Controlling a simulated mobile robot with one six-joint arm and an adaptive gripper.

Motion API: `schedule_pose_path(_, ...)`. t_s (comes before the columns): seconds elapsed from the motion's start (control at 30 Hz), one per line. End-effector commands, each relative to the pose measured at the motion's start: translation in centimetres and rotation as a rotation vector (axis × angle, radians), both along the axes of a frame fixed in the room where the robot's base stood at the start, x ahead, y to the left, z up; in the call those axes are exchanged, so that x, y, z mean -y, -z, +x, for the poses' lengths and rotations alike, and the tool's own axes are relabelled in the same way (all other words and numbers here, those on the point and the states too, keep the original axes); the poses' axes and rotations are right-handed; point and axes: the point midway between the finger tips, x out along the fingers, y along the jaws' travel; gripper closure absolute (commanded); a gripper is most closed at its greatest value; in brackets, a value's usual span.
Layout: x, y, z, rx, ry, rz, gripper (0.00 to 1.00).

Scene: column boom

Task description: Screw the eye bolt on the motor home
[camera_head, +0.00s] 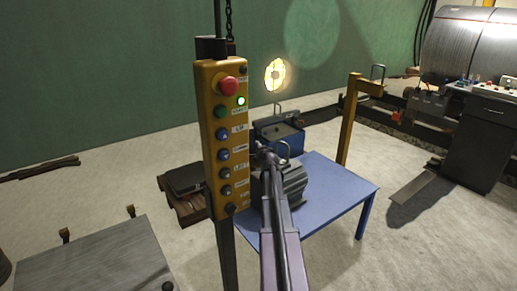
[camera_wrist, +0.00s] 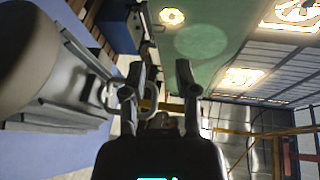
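The grey finned motor (camera_head: 292,182) sits on the blue table (camera_head: 345,187). A metal ring, which looks like the eye bolt (camera_head: 284,149), shows at the top of the motor beside my gripper (camera_head: 266,153). In the wrist view the motor (camera_wrist: 50,70) fills the left side, with its fins below. The pale eye bolt ring (camera_wrist: 107,93) shows just left of my gripper (camera_wrist: 161,75), partly hidden by the left finger. The fingers stand apart with nothing visible between them. I cannot tell whether the left finger touches the ring or how deep the bolt sits.
A yellow button pendant (camera_head: 208,130) on a post stands close in front, left of my arm. A blue box (camera_head: 278,132) and a yellow post (camera_head: 348,122) stand behind the motor. A grey bench (camera_head: 95,262) is at lower left. The table's right side is clear.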

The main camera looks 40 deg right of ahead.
Motion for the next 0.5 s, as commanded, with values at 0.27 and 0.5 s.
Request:
schedule_pose_path(0.27,-0.5,1.5,-1.5,-0.100,-0.125,-0.023,0.46)
schedule_pose_path(0.5,-2.2,2.9,-4.4,-0.203,-0.397,-0.104,0.46)
